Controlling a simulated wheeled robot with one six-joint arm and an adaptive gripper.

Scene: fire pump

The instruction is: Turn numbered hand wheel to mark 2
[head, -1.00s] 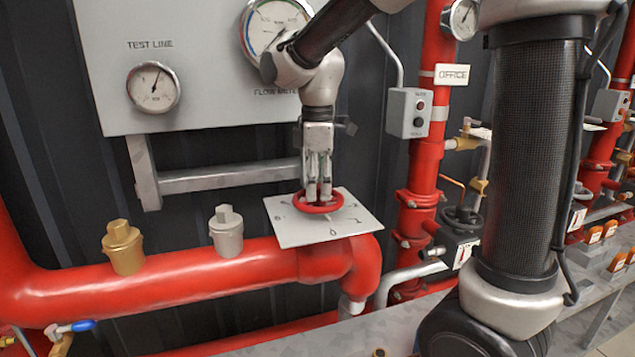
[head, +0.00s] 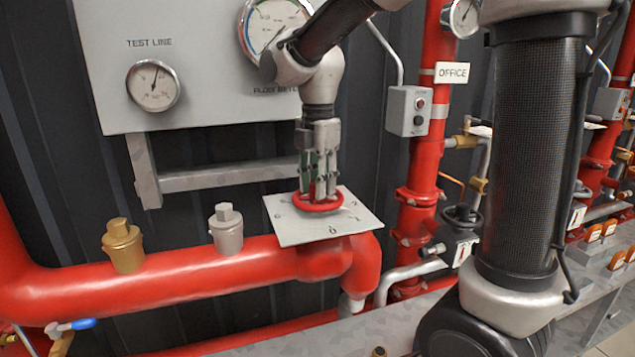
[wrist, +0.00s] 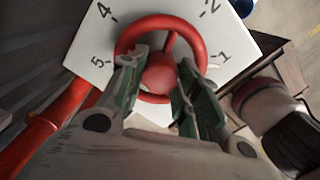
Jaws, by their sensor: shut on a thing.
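The red hand wheel (head: 318,207) lies flat over a white number plate (head: 290,232) on top of the red pipe. In the head view the marks 0, 1, 2 and 6 can be read on the plate. In the wrist view the plate (wrist: 97,45) shows 1, 2, 4 and 5 around the wheel (wrist: 190,30). My gripper (head: 318,195) points straight down into the wheel, shut on it, with its fingers on either side of the round hub (wrist: 162,75). One spoke runs from the hub toward the plate's far side. I cannot make out a pointer on the wheel.
A grey panel with gauges (head: 153,86) stands behind, with a metal bracket (head: 230,176) below it. A brass cap (head: 122,246) and a grey cap (head: 227,229) rise from the pipe at left. A vertical red pipe (head: 425,165) stands at right.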

